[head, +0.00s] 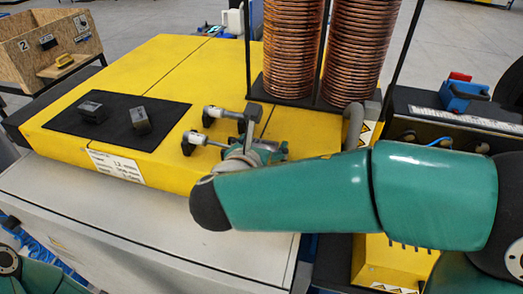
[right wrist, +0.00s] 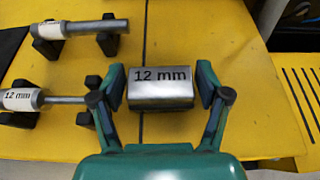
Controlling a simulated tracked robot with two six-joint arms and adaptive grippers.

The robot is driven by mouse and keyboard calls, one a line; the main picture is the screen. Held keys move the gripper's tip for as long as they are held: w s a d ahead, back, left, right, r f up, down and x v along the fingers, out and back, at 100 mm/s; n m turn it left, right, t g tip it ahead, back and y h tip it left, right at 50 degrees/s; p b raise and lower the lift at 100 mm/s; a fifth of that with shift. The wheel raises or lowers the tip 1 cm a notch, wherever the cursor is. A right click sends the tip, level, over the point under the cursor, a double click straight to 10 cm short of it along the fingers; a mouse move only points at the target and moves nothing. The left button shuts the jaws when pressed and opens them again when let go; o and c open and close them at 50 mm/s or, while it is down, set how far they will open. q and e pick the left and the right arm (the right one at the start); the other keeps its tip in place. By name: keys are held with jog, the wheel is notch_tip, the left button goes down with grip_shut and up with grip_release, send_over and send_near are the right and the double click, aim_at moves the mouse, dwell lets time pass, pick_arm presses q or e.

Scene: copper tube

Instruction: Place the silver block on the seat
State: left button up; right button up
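The silver block (right wrist: 160,88), labelled "12 mm", lies between the fingers of my right gripper (right wrist: 161,85) in the right wrist view. The fingers stand at its two ends, with what look like narrow gaps. A dark patch shows under its near edge; I cannot tell if it rests on something there. In the head view my right gripper (head: 262,152) is low over the yellow table, mostly behind my forearm, and the block is hidden. Two small dark holders with grey tops (head: 93,110) (head: 140,120) sit on a black mat (head: 72,124). My left gripper is out of view.
Two silver rods with labelled heads (right wrist: 80,28) (right wrist: 50,99) lie on black stands left of the gripper in the right wrist view. Copper coils (head: 325,50) stand behind the gripper in the head view. The yellow table (head: 145,65) is clear behind the mat.

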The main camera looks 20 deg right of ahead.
grip_shut()
jog(key=shift+w+r, duration=0.1)
